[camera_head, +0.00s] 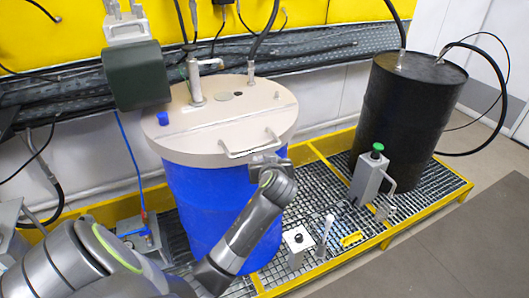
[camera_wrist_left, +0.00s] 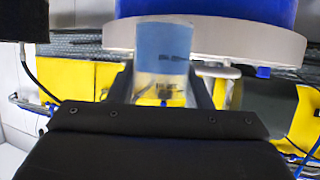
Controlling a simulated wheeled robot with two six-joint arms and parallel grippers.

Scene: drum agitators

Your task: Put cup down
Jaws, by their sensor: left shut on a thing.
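In the left wrist view, which is upside down, a clear cup (camera_wrist_left: 165,80) with blue liquid (camera_wrist_left: 165,42) sits between the two dark fingers of my left gripper (camera_wrist_left: 166,90). The gripper is shut on the cup. In the head view my left gripper (camera_head: 268,163) is at the front edge of the beige lid (camera_head: 215,118) of the blue drum (camera_head: 205,200), by the lid's light handle. I cannot make out the cup in the head view. My right gripper is not in view.
A black drum (camera_head: 405,125) stands at the right on the yellow-edged grating (camera_head: 415,200). A dark green motor (camera_head: 137,75) hangs over the lid's left side. A blue cap (camera_head: 162,118) and a tap pipe (camera_head: 195,80) stick up from the lid. A green-topped grey box (camera_head: 370,175) stands between the drums.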

